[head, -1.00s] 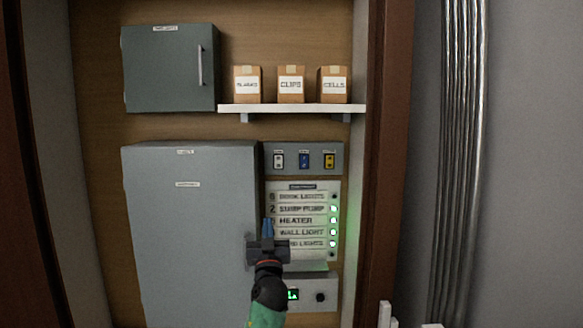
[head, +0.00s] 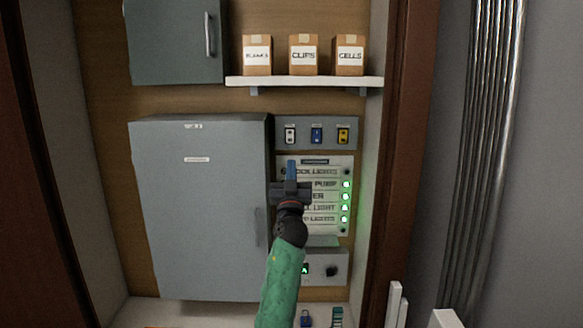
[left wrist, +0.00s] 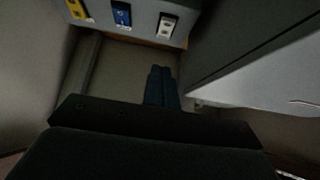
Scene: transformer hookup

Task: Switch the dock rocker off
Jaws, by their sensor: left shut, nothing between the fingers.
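The grey rocker panel (head: 267,133) carries three rockers: white (head: 290,135), blue (head: 317,135) and yellow (head: 343,135). Their small labels are too blurred to read, so I cannot tell which is the dock one. The left wrist view also shows the white rocker (left wrist: 167,25), blue rocker (left wrist: 121,13) and yellow rocker (left wrist: 76,8). My left gripper (head: 291,165) is shut and empty, its blue fingertips just below the white rocker, apart from it in the picture. It covers part of the label board (head: 335,160), whose top row reads dock lights. My right gripper is out of view.
A large grey cabinet (head: 200,220) stands left of the panel. A shelf (head: 300,83) with three labelled boxes is above. Metal pipes (head: 485,150) run at the right.

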